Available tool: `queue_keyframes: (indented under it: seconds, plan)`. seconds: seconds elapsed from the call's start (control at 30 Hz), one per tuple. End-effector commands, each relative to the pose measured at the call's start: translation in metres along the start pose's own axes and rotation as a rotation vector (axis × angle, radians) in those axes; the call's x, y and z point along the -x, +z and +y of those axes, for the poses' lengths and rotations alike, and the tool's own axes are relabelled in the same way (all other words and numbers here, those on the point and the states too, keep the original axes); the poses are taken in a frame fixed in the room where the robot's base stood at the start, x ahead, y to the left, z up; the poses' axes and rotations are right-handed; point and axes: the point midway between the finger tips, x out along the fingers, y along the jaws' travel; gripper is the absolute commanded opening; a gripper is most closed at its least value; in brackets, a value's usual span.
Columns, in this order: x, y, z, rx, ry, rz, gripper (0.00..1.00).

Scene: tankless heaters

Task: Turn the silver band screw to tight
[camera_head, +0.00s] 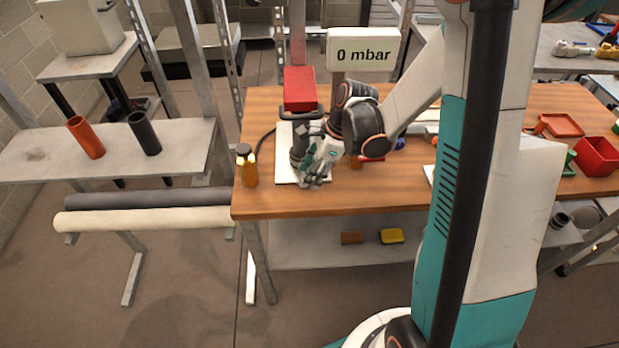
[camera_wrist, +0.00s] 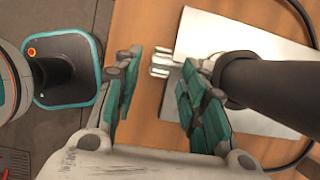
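My gripper (camera_head: 316,172) hangs over the left part of the wooden table, beside a dark upright pipe (camera_head: 299,142) on a white board (camera_head: 287,172). In the wrist view my gripper (camera_wrist: 163,66) is open, its teal-padded fingers apart. A small pale silver pronged piece (camera_wrist: 161,65) shows between the fingertips; it may be the band screw. I cannot tell whether the fingers touch it. The dark pipe (camera_wrist: 275,85) is close to the right finger, with a dark collar near its end. No silver screw can be made out in the head view, where my gripper covers that spot.
A sign reading "0 mbar" (camera_head: 364,52) stands behind. A yellow-brown bottle (camera_head: 247,168) stands at the table's left corner. A red box (camera_head: 299,87) is at the back, and red trays (camera_head: 596,157) at the right. A dark cable curves beside the board.

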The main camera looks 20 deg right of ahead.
Motion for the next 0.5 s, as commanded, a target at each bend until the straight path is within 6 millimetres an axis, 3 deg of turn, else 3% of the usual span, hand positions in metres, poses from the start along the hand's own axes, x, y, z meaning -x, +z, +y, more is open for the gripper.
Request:
queue_keyframes:
  seconds: [0.13, 0.43, 0.47, 0.5]
  plan:
    - [-0.0108, -0.0001, 0.0, 0.0, 0.0, 0.0, 0.38]
    - [-0.0122, 0.0002, 0.0002, 0.0, 0.0, 0.0, 0.38]
    - [-0.0122, 0.0002, 0.0002, 0.0, 0.0, 0.0, 0.36]
    - [-0.0121, 0.0001, 0.0002, 0.0, 0.0, 0.0, 0.27]
